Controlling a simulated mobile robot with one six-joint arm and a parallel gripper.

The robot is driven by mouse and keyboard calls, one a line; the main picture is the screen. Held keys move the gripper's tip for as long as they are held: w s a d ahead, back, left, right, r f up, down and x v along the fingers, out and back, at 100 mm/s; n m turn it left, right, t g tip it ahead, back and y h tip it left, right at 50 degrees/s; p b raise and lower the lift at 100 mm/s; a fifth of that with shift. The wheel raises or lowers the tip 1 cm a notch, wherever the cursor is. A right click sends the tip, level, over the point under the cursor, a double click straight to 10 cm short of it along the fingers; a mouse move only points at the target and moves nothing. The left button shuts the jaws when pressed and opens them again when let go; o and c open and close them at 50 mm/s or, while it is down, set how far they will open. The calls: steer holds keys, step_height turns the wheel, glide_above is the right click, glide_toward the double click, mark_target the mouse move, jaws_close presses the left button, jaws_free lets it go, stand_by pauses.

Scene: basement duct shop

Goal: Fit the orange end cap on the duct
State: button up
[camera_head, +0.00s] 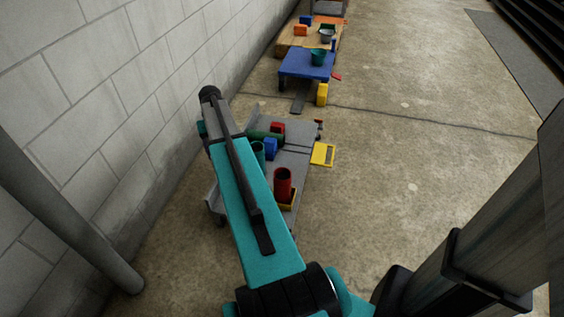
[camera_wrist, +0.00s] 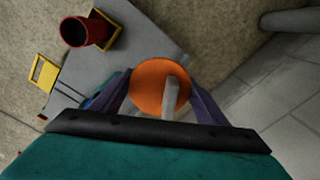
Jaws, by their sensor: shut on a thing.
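The orange end cap (camera_wrist: 150,84) shows in the wrist view as a round orange disc with a grey stem or handle across it. My gripper (camera_wrist: 160,80) is shut on it, with a dark purple finger at each side. A red open tube (camera_wrist: 76,32) stands in a yellow holder (camera_wrist: 106,28) on a grey cart; it also shows in the head view (camera_head: 283,183). A green tube (camera_head: 258,155) stands partly behind my arm. I cannot tell which tube is the duct. The cap and my gripper are hidden in the head view.
The low grey cart (camera_head: 297,160) also carries a blue block (camera_head: 271,148) and a red block (camera_head: 278,127). A yellow frame (camera_head: 323,154) is at its right edge. A block wall (camera_head: 120,90) runs along the left. A blue table (camera_head: 307,67) stands farther back.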

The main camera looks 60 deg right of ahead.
steer(key=s+d+f+m+p, duration=0.1)
steer(key=s+d+f+m, duration=0.2)
steer(key=s+d+f, duration=0.3)
steer(key=s+d+f+m+p, duration=0.1)
steer(key=s+d+f+m, duration=0.3)
steer(key=s+d, duration=0.6)
steer(key=shift+s+f+p, duration=0.3)
steer(key=shift+s+f, duration=0.55)
steer(key=shift+s, duration=0.3)
steer(key=shift+f, duration=0.2)
steer(key=b, duration=0.3)
glide_above(282, 179)
steer(key=shift+s+d+f, duration=0.1)
steer(key=shift+f, duration=2.6)
steer(key=shift+f, duration=0.65)
steer(key=o, duration=0.8)
steer(key=shift+c, duration=0.2)
